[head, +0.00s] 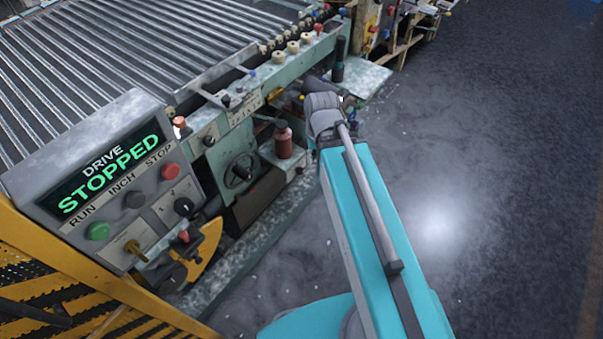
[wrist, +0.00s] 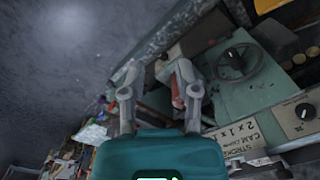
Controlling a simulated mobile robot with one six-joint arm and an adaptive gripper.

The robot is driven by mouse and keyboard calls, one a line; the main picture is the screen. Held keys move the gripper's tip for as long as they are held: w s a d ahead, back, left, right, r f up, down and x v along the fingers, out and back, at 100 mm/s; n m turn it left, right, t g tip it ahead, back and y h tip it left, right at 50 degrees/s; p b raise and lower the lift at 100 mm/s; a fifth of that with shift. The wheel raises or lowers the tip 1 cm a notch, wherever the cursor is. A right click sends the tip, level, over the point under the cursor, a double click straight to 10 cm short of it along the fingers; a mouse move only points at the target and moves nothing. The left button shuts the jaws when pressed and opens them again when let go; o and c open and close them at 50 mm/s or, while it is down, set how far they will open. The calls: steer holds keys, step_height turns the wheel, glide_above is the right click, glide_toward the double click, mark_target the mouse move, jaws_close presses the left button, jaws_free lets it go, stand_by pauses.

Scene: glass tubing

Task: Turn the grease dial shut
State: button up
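No dial in view carries a readable grease label, so I cannot tell which is the grease dial. In the wrist view a round black handwheel (wrist: 238,63) sits on a green panel, and a black knob with a white pointer mark (wrist: 304,111) sits on a pale plate to its lower right. The head view shows the handwheel (head: 242,170) and a small black knob (head: 209,140) on the machine's side. My gripper (wrist: 156,85) is open, its two fingers apart, left of these controls and touching none. In the head view my arm hides its fingers.
A red bottle (head: 283,140) stands beside the machine; it shows behind my right finger (wrist: 178,92). The control box (head: 110,165) reads "DRIVE STOPPED" and has green, black and red buttons. Yellow guarding (head: 60,290) is at the lower left. Dark floor (head: 480,160) is clear at the right.

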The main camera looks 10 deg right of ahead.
steer(key=o, duration=0.4)
steer(key=f+b, duration=0.1)
steer(key=f+m+b, duration=0.1)
steer(key=shift+w+a+f+y, duration=0.1)
steer(key=shift+w+f+y, duration=0.1)
steer(key=shift+f+y, duration=0.15)
steer(key=shift+o, duration=0.2)
step_height(320, 180, down, 9)
steer(key=w+a+m+t+y+b, duration=0.1)
steer(key=w+m+y+b, duration=0.1)
steer(key=b, duration=0.9)
steer(key=m+y, duration=0.1)
steer(key=m, duration=0.1)
steer(key=shift+w+f+m+t, duration=0.2)
steer(key=shift+m+t, duration=0.1)
steer(key=shift+m, duration=0.1)
steer(key=m+t+y+b, duration=1)
steer(key=m+b, duration=1.3)
steer(key=b, duration=1.9)
glide_toward(302, 172)
steer(key=s+d+t+h, duration=0.2)
steer(key=s, duration=0.1)
steer(key=shift+s+a+f, duration=0.1)
steer(key=shift+s+a, duration=0.05)
steer(key=shift+a, duration=0.1)
steer(key=shift+a, duration=0.1)
steer(key=shift+x, duration=6.85)
steer(key=shift+c, duration=0.2)
